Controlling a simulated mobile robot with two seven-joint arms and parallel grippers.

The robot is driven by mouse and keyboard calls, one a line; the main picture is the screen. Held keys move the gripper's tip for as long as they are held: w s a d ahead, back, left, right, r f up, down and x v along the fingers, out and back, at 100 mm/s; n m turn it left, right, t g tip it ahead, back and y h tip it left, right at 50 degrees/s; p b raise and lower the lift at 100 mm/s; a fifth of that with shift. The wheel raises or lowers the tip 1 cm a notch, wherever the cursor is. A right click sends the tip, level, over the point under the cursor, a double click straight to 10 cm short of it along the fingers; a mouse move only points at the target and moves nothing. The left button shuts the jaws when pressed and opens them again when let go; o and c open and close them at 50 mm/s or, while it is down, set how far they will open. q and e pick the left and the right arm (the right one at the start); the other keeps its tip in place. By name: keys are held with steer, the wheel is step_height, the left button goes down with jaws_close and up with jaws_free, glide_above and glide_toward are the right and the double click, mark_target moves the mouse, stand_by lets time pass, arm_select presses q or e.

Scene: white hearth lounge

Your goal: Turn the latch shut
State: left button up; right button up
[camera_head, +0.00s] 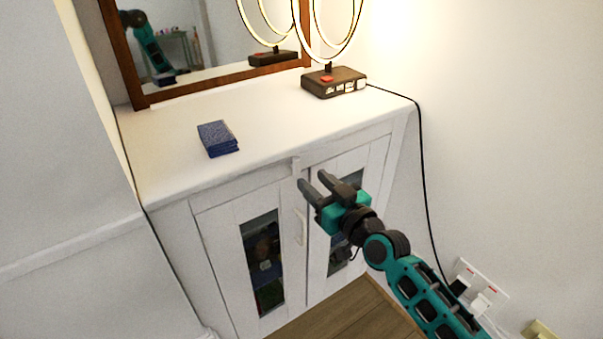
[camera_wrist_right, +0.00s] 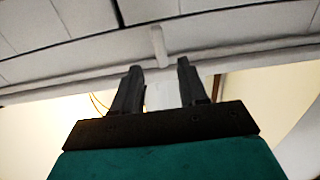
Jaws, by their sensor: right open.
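The latch (camera_head: 296,165) is a small white upright bar on the front of the white cabinet (camera_head: 180,190), at the top where the two doors meet. In the right wrist view the latch (camera_wrist_right: 157,45) stands just beyond the fingertips, lined up with the gap between them. My right gripper (camera_head: 312,179) is open and empty, in front of the doors, slightly right of and below the latch. It appears apart from the latch, though the exact distance is hard to tell. The wrist view shows its two dark fingers spread (camera_wrist_right: 158,66). My left gripper is not in view.
The left door has a white handle (camera_head: 300,227) and a glass pane (camera_head: 263,262). On the cabinet top are a blue box or book stack (camera_head: 218,139), a ring lamp with a dark base (camera_head: 334,82) and a mirror (camera_head: 215,82). A black cable (camera_head: 422,170) runs down to wall sockets (camera_head: 480,286).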

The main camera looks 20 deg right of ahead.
mark_target(299, 168)
steer(key=b+x, duration=0.1)
steer(key=x, duration=0.4)
steer(key=shift+w+a, duration=0.1)
steer(key=shift+w, duration=0.25)
jaws_close()
